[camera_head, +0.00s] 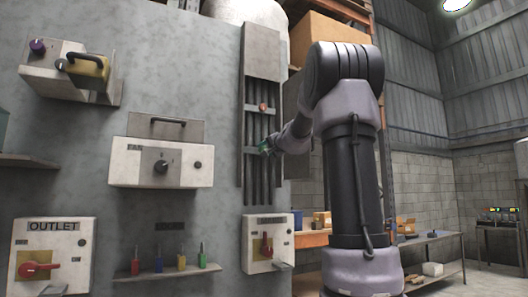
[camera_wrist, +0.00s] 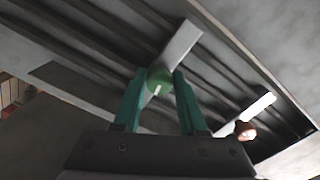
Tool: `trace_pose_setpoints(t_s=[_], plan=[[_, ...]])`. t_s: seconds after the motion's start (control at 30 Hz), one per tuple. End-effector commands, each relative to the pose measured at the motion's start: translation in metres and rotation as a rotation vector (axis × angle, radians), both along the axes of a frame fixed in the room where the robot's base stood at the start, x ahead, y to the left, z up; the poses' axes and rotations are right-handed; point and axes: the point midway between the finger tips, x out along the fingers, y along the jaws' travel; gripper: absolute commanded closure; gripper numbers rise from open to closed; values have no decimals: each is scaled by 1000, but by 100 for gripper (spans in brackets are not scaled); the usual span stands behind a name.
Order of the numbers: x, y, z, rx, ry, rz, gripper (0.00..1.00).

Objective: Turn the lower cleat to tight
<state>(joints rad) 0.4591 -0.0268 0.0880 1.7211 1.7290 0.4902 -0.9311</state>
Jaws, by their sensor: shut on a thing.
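The lower cleat has a round green knob (camera_wrist: 159,80) and a pale flat bar (camera_wrist: 182,48). In the wrist view the knob sits between the tips of my gripper's two teal fingers (camera_wrist: 160,88), which are shut on it. The bar lies slanted across the dark ribs in this view. In the head view my gripper (camera_head: 267,147) is at the lower part of the tall ribbed panel (camera_head: 262,178) and largely covers the lower cleat. The upper cleat, with a copper-coloured knob (camera_head: 263,107), is above it. That knob also shows at the lower right of the wrist view (camera_wrist: 245,131).
A box labelled FAN (camera_head: 130,172) is on the wall to the left, and an OUTLET box (camera_head: 52,252) is lower left. A small box with a red handle (camera_head: 267,245) is just below the panel. A small shelf (camera_head: 167,272) holds several coloured items.

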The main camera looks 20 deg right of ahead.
Motion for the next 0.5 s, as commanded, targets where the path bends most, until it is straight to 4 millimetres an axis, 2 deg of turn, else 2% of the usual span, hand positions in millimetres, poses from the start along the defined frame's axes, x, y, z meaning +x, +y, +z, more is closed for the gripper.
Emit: trace_pose_setpoints(t_s=[0.5], plan=[[0, 0, 1, 488, 19, -1, 100]])
